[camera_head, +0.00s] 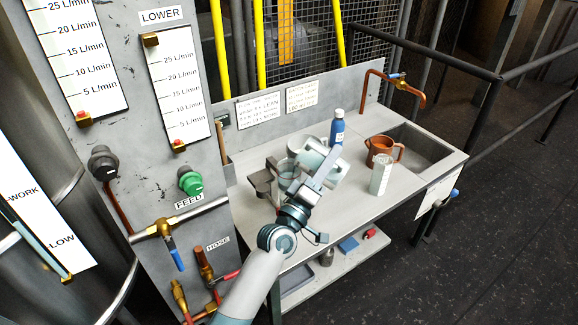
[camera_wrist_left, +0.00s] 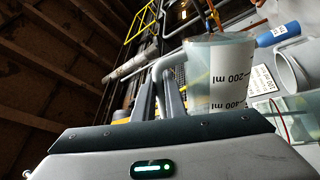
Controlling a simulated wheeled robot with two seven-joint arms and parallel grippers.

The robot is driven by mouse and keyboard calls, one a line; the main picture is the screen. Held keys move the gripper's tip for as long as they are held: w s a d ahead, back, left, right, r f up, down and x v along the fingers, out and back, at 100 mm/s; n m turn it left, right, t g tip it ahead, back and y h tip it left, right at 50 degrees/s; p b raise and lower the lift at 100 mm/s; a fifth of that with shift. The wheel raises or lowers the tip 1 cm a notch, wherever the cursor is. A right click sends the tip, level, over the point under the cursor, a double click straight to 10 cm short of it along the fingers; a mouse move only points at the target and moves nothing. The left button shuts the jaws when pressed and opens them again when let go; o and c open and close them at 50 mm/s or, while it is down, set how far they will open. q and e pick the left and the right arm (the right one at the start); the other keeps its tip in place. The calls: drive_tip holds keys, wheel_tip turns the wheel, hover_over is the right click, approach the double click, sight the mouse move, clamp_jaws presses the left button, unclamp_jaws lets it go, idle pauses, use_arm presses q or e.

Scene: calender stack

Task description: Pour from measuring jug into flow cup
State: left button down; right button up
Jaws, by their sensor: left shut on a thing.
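My left gripper (camera_head: 318,172) reaches over the bench and is shut on the handle of the translucent measuring jug (camera_head: 310,155). In the left wrist view the jug (camera_wrist_left: 222,75) fills the middle, with its 200 ml and 400 ml marks showing, and its handle lies between my fingers. The jug is above the bench; I cannot tell its exact tilt or see any liquid stream. A grey stand (camera_head: 262,181) with a clear vessel (camera_head: 287,178) stands just left of the gripper. I cannot tell for sure which part is the flow cup. My right gripper is out of view.
A blue bottle (camera_head: 338,130) stands behind the jug. The gauge panel (camera_head: 130,130) borders the left. The bench front (camera_head: 340,222) is clear.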

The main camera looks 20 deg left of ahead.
use_arm(q)
drive_tip(key=shift+a+r+n+t+y, duration=0.3)
drive_tip(key=shift+r+n, duration=0.2)
drive_tip(key=shift+n, duration=0.1)
idle(0.9)
drive_tip(key=shift+w+a+r+n+p, duration=0.1)
drive_tip(key=shift+a+r+n+p, duration=0.2)
drive_tip(key=shift+a+n+p, duration=0.25)
idle(1.0)
drive_tip(key=shift+d+f+b, duration=0.15)
drive_tip(key=shift+f+b, duration=0.05)
drive_tip(key=shift+b, duration=0.15)
drive_tip(key=f+m, duration=0.1)
drive_tip(key=d+f+m+h+b, duration=0.1)
drive_tip(key=m, duration=0.1)
drive_tip(key=d+f+m, duration=0.1)
drive_tip(key=m, duration=0.1)
drive_tip(key=shift+s+d+f+g+h, duration=0.15)
drive_tip(key=shift+s+f+g+h, duration=0.05)
drive_tip(key=shift+s+g+h, duration=0.2)
drive_tip(key=shift+d, duration=0.1)
drive_tip(key=shift+f, duration=0.2)
